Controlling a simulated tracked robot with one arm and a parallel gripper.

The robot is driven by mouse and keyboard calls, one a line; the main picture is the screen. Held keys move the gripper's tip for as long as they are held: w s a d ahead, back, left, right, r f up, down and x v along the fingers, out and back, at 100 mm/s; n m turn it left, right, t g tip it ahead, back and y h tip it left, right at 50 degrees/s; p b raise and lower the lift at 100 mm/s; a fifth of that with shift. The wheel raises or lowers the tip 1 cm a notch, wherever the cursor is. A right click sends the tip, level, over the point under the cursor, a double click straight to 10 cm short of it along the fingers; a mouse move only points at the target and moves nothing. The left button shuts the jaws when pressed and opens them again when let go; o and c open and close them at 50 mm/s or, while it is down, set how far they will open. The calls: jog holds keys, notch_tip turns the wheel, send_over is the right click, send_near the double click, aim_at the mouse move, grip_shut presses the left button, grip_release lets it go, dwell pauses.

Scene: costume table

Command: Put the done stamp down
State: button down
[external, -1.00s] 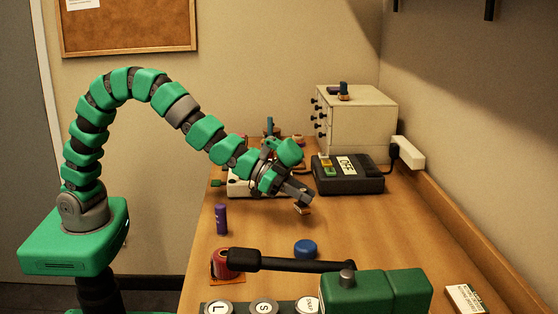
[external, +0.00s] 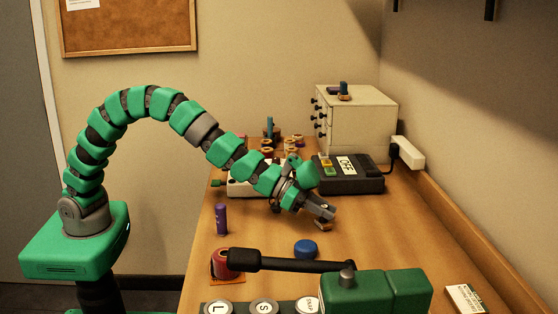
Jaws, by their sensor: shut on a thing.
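My gripper (external: 322,214) is shut on a small stamp (external: 323,225), whose pale lower part shows below the fingertips. The rest of the stamp is hidden by the fingers. The stamp is low over the wooden table (external: 385,240), and I cannot tell whether it touches the wood. My gripper is to the right of and beyond a round blue lid-like thing (external: 306,249), and in front of a black box (external: 358,183) with an "OFF" label.
A purple cylinder (external: 221,219) stands at the left edge. A red pot (external: 226,264) and a long black-handled green press (external: 372,294) lie in front. A drawer cabinet (external: 362,125) stands at the back, with several small stamps beside it. The table right of my gripper is clear.

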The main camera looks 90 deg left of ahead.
jog(key=c, duration=1.3)
grip_release()
jog(key=shift+o, duration=0.2)
